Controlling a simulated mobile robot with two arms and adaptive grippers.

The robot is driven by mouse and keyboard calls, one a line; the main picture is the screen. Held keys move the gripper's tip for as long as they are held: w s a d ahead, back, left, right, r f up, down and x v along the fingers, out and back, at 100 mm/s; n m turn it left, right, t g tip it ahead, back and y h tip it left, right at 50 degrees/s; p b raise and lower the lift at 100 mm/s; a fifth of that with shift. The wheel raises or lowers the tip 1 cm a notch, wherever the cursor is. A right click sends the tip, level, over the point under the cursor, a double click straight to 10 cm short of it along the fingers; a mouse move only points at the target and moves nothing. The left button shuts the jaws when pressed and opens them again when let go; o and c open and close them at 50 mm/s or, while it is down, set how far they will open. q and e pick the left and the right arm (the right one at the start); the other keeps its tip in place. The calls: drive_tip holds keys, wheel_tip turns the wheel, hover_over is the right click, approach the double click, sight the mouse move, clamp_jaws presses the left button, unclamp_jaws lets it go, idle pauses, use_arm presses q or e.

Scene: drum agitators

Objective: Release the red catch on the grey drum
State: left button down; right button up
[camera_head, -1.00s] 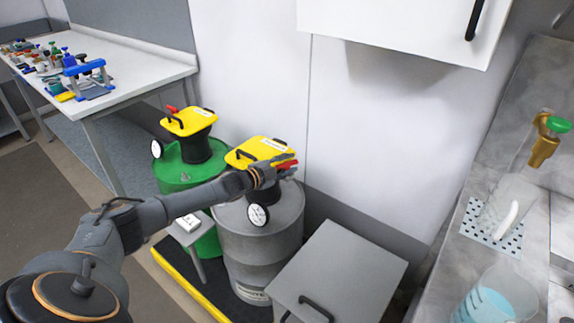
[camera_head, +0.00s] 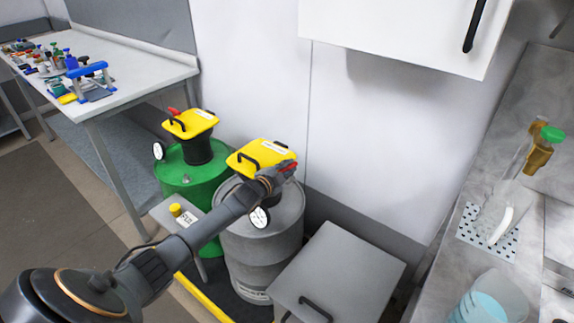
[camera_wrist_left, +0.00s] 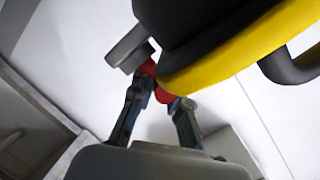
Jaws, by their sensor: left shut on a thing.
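The grey drum (camera_head: 262,245) stands on the floor platform with a yellow-lidded top (camera_head: 262,156) and a dial gauge on its side. My left gripper (camera_head: 284,172) reaches the front right of that lid. The red catch (camera_head: 291,166) shows just at the fingertips. In the left wrist view, the gripper (camera_wrist_left: 160,98) is shut on the red catch (camera_wrist_left: 163,95), just below the edge of the yellow lid (camera_wrist_left: 240,50). Part of the catch is hidden by the fingers. My right gripper is not in view.
A green drum (camera_head: 190,180) with a yellow lid stands to the left. A small stand (camera_head: 182,222) and a grey cabinet (camera_head: 340,270) flank the grey drum. A workbench (camera_head: 140,80) is at left; a counter with a beaker (camera_head: 490,300) is at right.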

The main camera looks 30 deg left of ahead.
use_arm(q)
drive_tip(key=shift+w+d+r+n+y, duration=0.1)
drive_tip(key=shift+d+r+n+y, duration=0.1)
drive_tip(key=shift+n+y, duration=0.25)
drive_tip(key=shift+w+d+r+n+y, duration=0.1)
drive_tip(key=shift+r+n+y, duration=0.05)
drive_tip(key=shift+n+y, duration=0.3)
drive_tip(key=shift+s+a+n+y, duration=0.1)
drive_tip(key=shift+a+n+y, duration=0.1)
drive_tip(key=shift+n+y, duration=0.35)
drive_tip(key=shift+g+y, duration=0.25)
drive_tip(key=shift+g, duration=0.05)
drive_tip(key=c, duration=1.3)
unclamp_jaws()
drive_tip(key=shift+f, duration=0.2)
drive_tip(key=shift+s, duration=0.1)
drive_tip(key=v, duration=1.2)
